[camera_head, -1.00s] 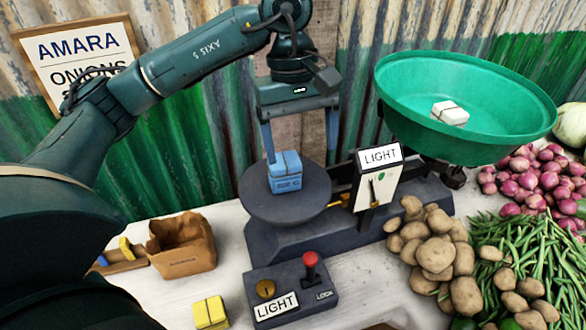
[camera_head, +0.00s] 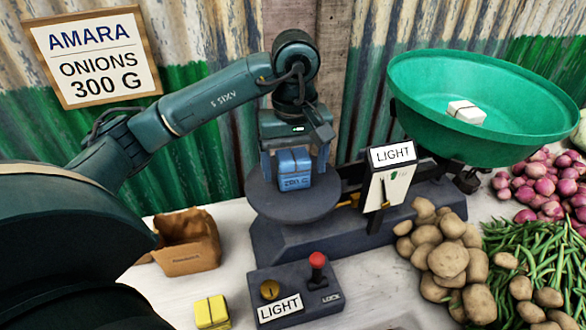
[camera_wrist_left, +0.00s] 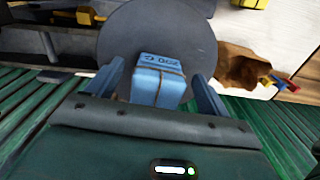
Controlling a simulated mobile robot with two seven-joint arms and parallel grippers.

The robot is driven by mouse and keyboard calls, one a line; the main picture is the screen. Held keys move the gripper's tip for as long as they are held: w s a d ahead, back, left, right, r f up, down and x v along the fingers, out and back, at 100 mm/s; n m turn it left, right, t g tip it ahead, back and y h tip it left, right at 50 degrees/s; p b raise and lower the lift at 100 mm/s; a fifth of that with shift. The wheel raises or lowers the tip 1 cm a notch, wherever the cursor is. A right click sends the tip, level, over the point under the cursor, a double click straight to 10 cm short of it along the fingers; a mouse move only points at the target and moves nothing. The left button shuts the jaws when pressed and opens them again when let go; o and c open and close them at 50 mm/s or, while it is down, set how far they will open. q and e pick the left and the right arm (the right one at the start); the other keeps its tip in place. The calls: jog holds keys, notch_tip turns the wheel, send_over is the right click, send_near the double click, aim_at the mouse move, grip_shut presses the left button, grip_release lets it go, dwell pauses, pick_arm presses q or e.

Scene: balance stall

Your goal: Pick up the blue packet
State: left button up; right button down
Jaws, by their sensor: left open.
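The blue packet (camera_head: 294,171), a small block tied with string, stands on the dark round plate (camera_head: 262,204) of the balance. My left gripper (camera_head: 294,163) has come down over it from above. Its fingers are open, one on each side of the packet. In the left wrist view the blue packet (camera_wrist_left: 158,80) lies between the two fingertips of the left gripper (camera_wrist_left: 160,82), with a gap on both sides. The packet seems to rest on the plate. My right gripper is not in view.
The green pan (camera_head: 420,115) with a white packet (camera_head: 466,112) stands at the right. A LIGHT sign (camera_head: 393,154) is close right of the gripper. A control box (camera_head: 320,300), yellow packet (camera_head: 212,312) and brown bag (camera_head: 188,243) are in front. Potatoes (camera_head: 447,261) lie right.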

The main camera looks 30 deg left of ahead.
aim_at(294, 188)
pick_arm(q)
jog(key=shift+f, duration=1.5)
jog(key=shift+c, duration=0.3)
